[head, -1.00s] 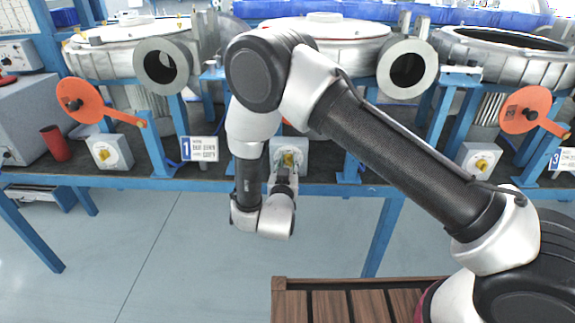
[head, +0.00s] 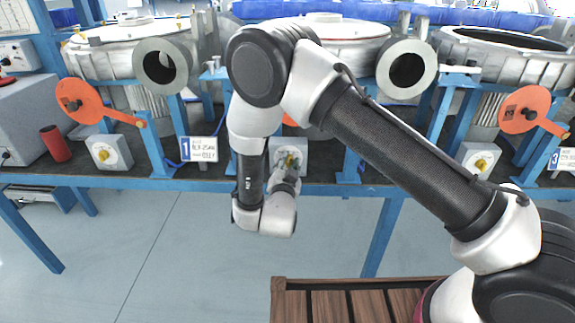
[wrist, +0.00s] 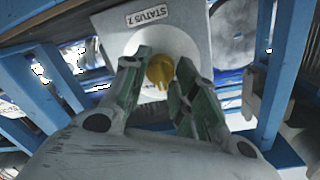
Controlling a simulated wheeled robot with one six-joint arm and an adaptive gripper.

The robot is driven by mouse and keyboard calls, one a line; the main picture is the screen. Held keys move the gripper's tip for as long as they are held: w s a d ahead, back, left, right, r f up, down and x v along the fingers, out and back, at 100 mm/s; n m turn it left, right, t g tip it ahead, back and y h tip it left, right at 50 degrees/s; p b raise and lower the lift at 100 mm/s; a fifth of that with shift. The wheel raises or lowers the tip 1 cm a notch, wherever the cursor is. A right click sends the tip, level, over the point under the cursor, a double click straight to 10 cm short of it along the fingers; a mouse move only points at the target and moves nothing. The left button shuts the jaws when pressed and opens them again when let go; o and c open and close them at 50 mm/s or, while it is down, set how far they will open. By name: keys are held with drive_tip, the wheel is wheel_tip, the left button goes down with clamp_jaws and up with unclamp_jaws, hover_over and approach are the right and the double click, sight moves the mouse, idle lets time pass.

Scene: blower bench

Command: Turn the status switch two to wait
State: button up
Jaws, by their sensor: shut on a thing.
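The status switch two is a grey box with a white round dial and a yellow knob. In the head view the box (head: 302,146) stands on the bench behind my arm, and its knob (head: 291,158) is partly hidden by my gripper (head: 287,172). In the wrist view the box (wrist: 195,22) bears an upside-down "STATUS 2" label, and the yellow knob (wrist: 160,70) sits between the green-padded fingers of my gripper (wrist: 162,82). The fingers are shut on the knob. The wait mark cannot be read.
Similar switch boxes stand at left (head: 109,152) and right (head: 480,160). Orange discs (head: 82,103) on blue posts, a red cup (head: 55,144) and large blower housings (head: 125,50) line the blue bench.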

idle(0.3)
drive_tip(key=o, duration=1)
drive_tip(key=shift+o, duration=0.2)
drive_tip(key=s, duration=0.7)
drive_tip(key=shift+s+a+r, duration=0.15)
drive_tip(key=shift+s+a, duration=0.1)
drive_tip(key=shift+a, duration=0.05)
